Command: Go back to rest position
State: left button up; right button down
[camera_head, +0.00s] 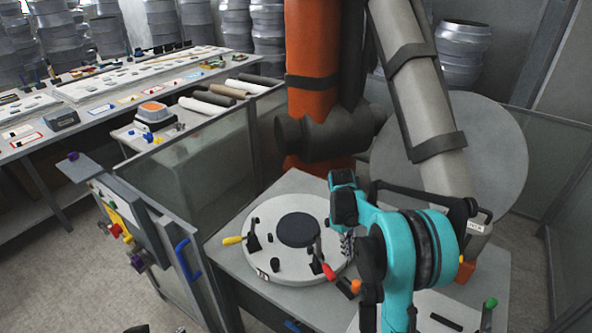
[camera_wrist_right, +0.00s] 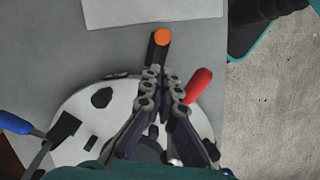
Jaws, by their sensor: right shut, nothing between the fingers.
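My right arm, teal and black, comes down at the right of the head view. Its gripper (camera_head: 347,246) hangs over the right edge of a round white mould disc (camera_head: 283,268) on a grey table. In the right wrist view the gripper (camera_wrist_right: 164,80) has its fingertips together, with nothing held. The disc (camera_wrist_right: 78,110) lies beneath it, with a dark round centre and clamps. A red handle (camera_head: 328,271) shows just beside the fingers, also in the wrist view (camera_wrist_right: 199,85). My left gripper is not in view.
A yellow handle (camera_head: 232,240) sticks out left of the disc. An orange-tipped black handle (camera_wrist_right: 161,42) lies ahead of the fingers. A large orange and grey machine (camera_head: 313,60) stands behind the table. Glass-panelled fencing (camera_head: 200,180) and a long workbench (camera_head: 110,88) are at left.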

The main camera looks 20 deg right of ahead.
jog(key=shift+a, duration=0.1)
jog(key=s+a+r+m+t+b, duration=0.2)
jog(key=s+a+r+t+b, duration=0.25)
jog(key=s+a+r, duration=0.35)
jog(key=s+a+f+m+t+b, duration=0.1)
jog(key=s+a+f+t, duration=0.1)
jog(key=s, duration=0.3)
jog(key=s+a+f+m+t+y+b, duration=0.1)
jog(key=s+a+f+t+b, duration=0.1)
jog(key=s+a, duration=0.3)
jog(key=shift+f+t, duration=0.3)
jog(key=shift+t, duration=0.35)
